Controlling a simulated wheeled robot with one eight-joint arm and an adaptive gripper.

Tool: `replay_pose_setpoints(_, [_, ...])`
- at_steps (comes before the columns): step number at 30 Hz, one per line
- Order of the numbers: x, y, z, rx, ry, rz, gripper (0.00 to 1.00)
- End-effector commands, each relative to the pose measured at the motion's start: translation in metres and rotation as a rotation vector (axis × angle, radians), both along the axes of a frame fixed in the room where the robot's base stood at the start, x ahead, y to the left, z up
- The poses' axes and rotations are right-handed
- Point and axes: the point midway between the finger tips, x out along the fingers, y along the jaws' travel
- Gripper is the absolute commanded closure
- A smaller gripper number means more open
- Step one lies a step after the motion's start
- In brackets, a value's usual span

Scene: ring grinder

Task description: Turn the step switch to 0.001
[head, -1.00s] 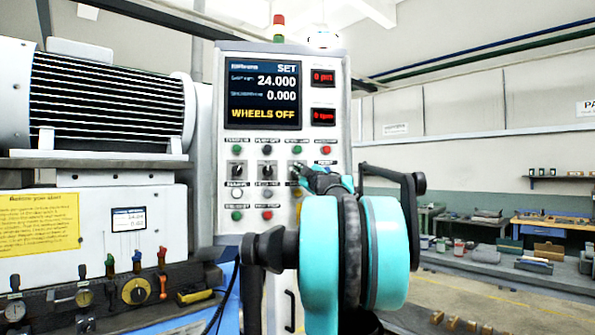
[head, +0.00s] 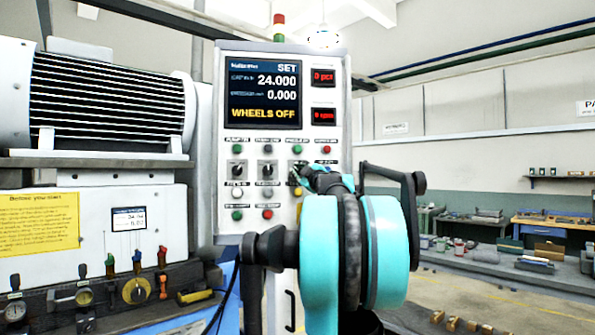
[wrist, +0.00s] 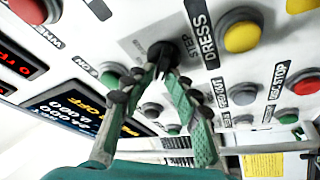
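The step switch is a black knob (wrist: 161,50) on a grey plate marked STEP, in the upper middle of the wrist view. My gripper (wrist: 163,70) has its two green fingers converging at this knob, one on each side, and looks shut on it. The scale marks around the knob are not readable, so I cannot tell its setting. In the head view my gripper (head: 301,173) is at the right-hand switch of the panel's knob row and covers most of it.
The control panel (head: 335,100) carries a display (head: 263,97) reading SET, 24.000, 0.000 and WHEELS OFF. A yellow button (wrist: 241,37) and a green button (wrist: 113,73) sit close to the knob. The grinder motor (head: 110,100) stands at the left.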

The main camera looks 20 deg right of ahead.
Motion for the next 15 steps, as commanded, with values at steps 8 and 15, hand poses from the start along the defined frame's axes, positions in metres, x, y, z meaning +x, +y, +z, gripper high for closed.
replay_pose_setpoints(8, [-0.018, -0.002, -0.004, -0.001, 0.0, -0.002, 0.7])
replay_pose_setpoints(15, [-0.066, -0.006, -0.017, -0.001, 0.0, -0.004, 0.7])
